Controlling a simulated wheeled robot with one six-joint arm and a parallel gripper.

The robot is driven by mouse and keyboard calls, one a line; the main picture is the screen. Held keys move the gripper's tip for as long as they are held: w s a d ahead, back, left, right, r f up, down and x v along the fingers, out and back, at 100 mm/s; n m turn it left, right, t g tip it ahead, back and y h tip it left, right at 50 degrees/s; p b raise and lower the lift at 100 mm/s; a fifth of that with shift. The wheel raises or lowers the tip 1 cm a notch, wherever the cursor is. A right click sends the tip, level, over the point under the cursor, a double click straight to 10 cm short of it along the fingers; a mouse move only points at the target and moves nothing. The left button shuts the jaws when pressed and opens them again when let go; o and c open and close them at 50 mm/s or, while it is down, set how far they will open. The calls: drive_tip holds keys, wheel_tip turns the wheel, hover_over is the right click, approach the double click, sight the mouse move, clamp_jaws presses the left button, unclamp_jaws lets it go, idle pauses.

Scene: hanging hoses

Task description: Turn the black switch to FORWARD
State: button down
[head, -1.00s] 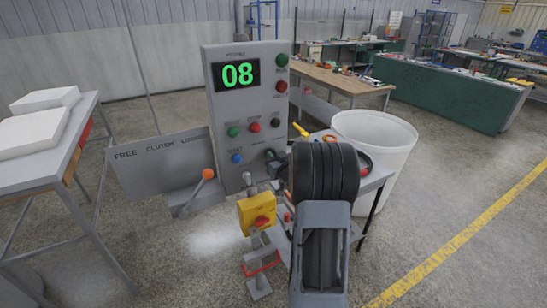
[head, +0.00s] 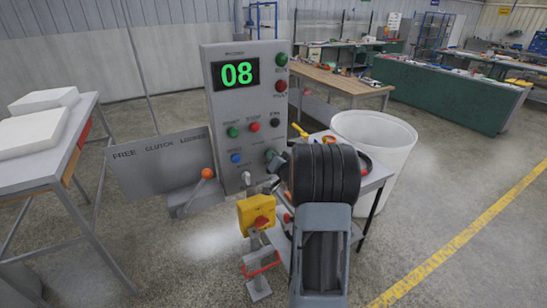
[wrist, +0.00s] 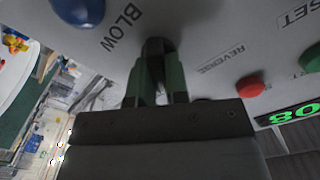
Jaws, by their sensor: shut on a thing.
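The black switch (wrist: 156,46) is on the grey control panel (wrist: 210,40), between the BLOW and REVERSE labels in the wrist view. My gripper (wrist: 158,78) is shut on it, with one greenish finger on each side. The fingers and the gripper body hide part of the switch and the panel around it, and I cannot read its pointer position or see a FORWARD label. In the head view my arm covers most of this spot at the panel's (head: 222,110) lower right.
A blue button (wrist: 78,10) and a red button (wrist: 250,87) are close to my gripper. A white bin (head: 385,140) stands to the right. The display (head: 236,74) reads 08.

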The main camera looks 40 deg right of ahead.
drive_tip(key=shift+m, duration=1)
drive_tip(key=c, duration=1.1)
unclamp_jaws()
drive_tip(key=s+b, duration=0.1)
drive_tip(key=s, duration=0.3)
drive_tip(key=s+a, duration=0.1)
drive_tip(key=s, duration=0.4)
drive_tip(key=s+b, duration=0.1)
drive_tip(key=s, duration=0.3)
drive_tip(key=shift+s+a+b, duration=0.3)
drive_tip(key=shift+s+a, duration=0.05)
drive_tip(key=shift+a, duration=0.05)
